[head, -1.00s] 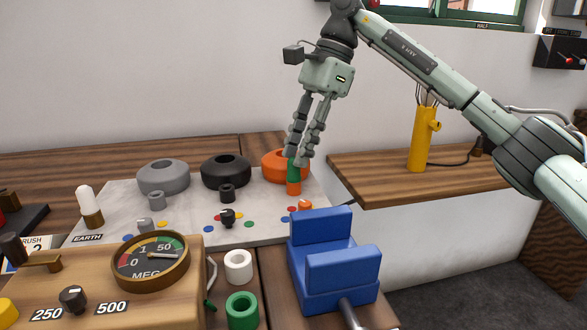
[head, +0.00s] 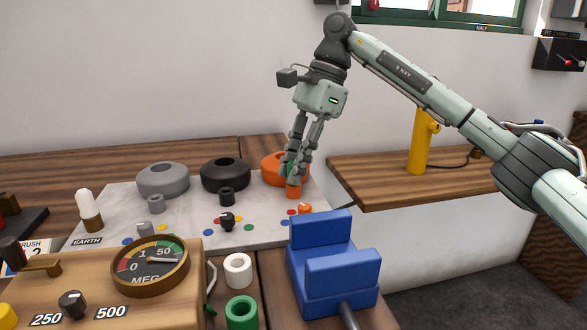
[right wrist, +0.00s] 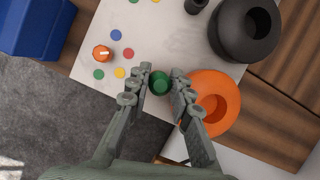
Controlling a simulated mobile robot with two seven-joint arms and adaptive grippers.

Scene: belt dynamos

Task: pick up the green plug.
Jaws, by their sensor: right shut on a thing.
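The green plug (head: 292,166) stands upright at the right end of the pale board, above a small orange socket (head: 294,192). Whether it sits in the socket is hard to tell behind the fingers. My right gripper (head: 290,179) points down and is shut on the plug, a finger on each side. In the right wrist view the round top of the green plug (right wrist: 160,82) shows between the fingertips of my right gripper (right wrist: 160,85). My left gripper is not in view.
A large orange ring (head: 273,162) lies close beside the gripper. Black (head: 226,177) and grey (head: 162,182) rings stand to its left. A blue vise (head: 333,262) stands in front. A wooden meter box (head: 190,285) is at front left. A yellow post (head: 418,145) stands on the right shelf.

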